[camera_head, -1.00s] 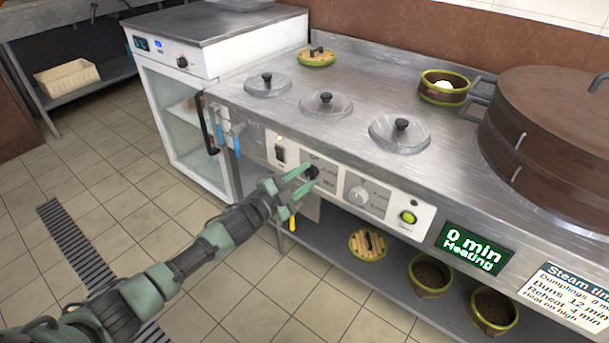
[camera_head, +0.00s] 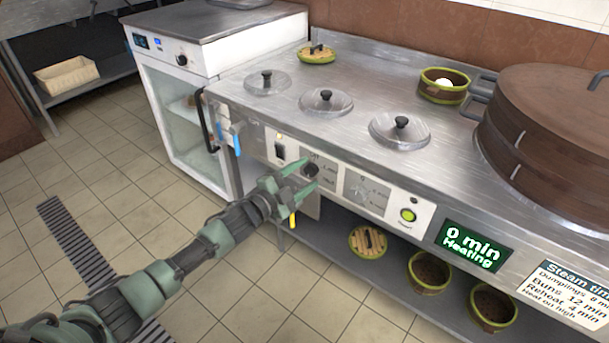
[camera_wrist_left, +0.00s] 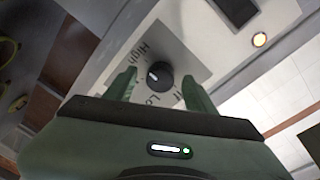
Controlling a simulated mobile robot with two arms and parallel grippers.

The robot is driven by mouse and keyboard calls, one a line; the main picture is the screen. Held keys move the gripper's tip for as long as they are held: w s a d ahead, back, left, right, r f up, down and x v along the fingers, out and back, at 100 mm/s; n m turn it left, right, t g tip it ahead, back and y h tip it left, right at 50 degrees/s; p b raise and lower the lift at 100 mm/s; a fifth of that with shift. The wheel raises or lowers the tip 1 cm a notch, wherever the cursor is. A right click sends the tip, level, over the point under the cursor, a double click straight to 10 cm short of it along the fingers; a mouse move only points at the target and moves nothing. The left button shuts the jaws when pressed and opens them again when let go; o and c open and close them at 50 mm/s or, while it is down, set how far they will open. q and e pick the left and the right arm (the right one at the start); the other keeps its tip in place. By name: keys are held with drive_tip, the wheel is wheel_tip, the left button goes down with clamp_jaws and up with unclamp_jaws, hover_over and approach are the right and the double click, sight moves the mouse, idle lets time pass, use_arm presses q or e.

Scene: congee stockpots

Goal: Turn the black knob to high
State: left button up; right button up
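The black knob (camera_head: 311,171) is on the stove's front panel, on a grey plate with small lettering. In the left wrist view the black knob (camera_wrist_left: 160,74) shows a short white mark, with "High" printed at its upper left and "Lo" lettering below it. My left gripper (camera_head: 308,175) is at the panel with its green fingers on either side of the knob. The wrist view shows a gap between each finger and the knob, so the left gripper (camera_wrist_left: 160,79) looks open. My right gripper is not in view.
A pale knob (camera_head: 359,194) and a green-lit button (camera_head: 407,215) are right of the black knob. A black switch (camera_head: 280,151) is left of it. A display (camera_head: 470,247) reads "0 min Heating". Lidded pots and a large steamer (camera_head: 555,135) are on the stove top.

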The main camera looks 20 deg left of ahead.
use_arm(q)
drive_tip(key=shift+s+a, duration=0.25)
drive_tip(key=shift+s, duration=0.2)
drive_tip(key=p+v, duration=0.1)
drive_tip(key=v, duration=0.5)
drive_tip(key=shift+s, duration=0.4)
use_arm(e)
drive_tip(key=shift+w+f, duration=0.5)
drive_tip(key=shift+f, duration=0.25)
use_arm(q)
drive_tip(key=shift+a, duration=0.1)
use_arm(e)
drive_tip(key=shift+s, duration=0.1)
